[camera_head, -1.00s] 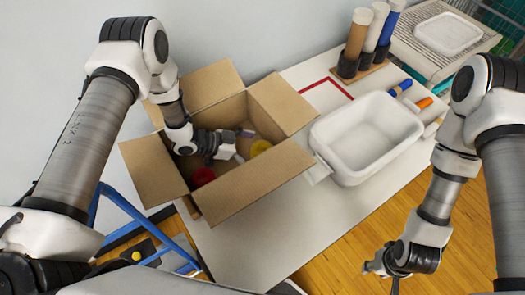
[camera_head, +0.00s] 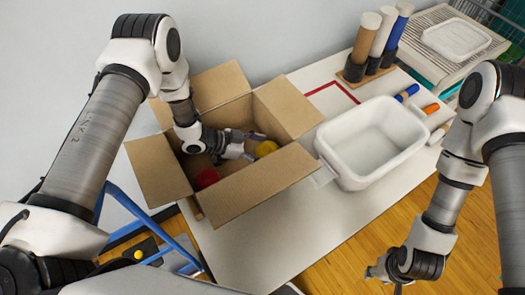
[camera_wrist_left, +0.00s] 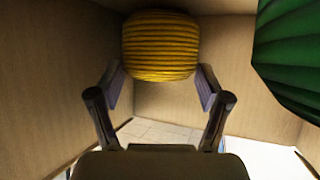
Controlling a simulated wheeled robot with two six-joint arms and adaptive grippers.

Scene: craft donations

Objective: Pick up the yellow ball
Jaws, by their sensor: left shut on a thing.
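The yellow ball (camera_head: 266,148), ribbed like wound yarn, is inside the open cardboard box, near its right inner side. My left gripper (camera_head: 250,144) reaches down into the box beside it. In the left wrist view, the yellow ball (camera_wrist_left: 160,45) sits between the two fingertips of my left gripper (camera_wrist_left: 160,79), which is shut on it. Whether the ball touches the box floor cannot be told. My right gripper (camera_head: 376,272) hangs low at the right, over the floor, and its jaws are too small to judge.
The cardboard box (camera_head: 238,189) has its flaps spread outward. A red ball (camera_head: 206,178) lies inside; a green ribbed ball (camera_wrist_left: 290,55) shows at right in the wrist view. A white bin (camera_head: 345,172) stands right of the box. Upright tubes (camera_head: 366,38) stand behind.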

